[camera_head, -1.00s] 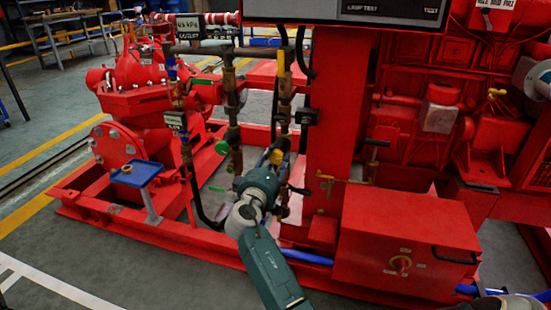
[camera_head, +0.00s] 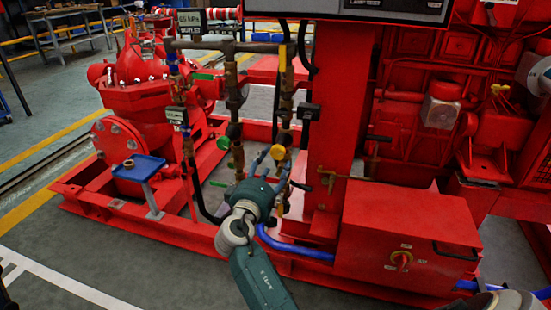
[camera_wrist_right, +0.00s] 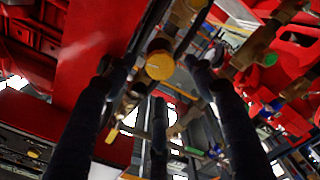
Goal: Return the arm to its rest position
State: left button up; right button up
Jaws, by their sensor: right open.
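My right arm (camera_head: 262,280) reaches up from the bottom of the head view. Its gripper (camera_head: 268,156) is in front of the vertical brass and dark pipes. A round yellow knob (camera_wrist_right: 159,65) appears between the fingertips in that view. It also shows near the fingertips in the head view (camera_head: 277,152). I cannot tell how far the knob is from the fingers. My left gripper is not in view.
Pipes and valves stand close around the right gripper. A red pump (camera_head: 140,85) is on the left, with a small blue tray (camera_head: 139,168) in front. A red box with a rotary switch (camera_head: 405,245) is on the right. Grey floor (camera_head: 110,255) is clear at front left.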

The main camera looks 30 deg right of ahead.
jog(key=shift+s+a, duration=0.5)
jog(key=shift+a, duration=0.05)
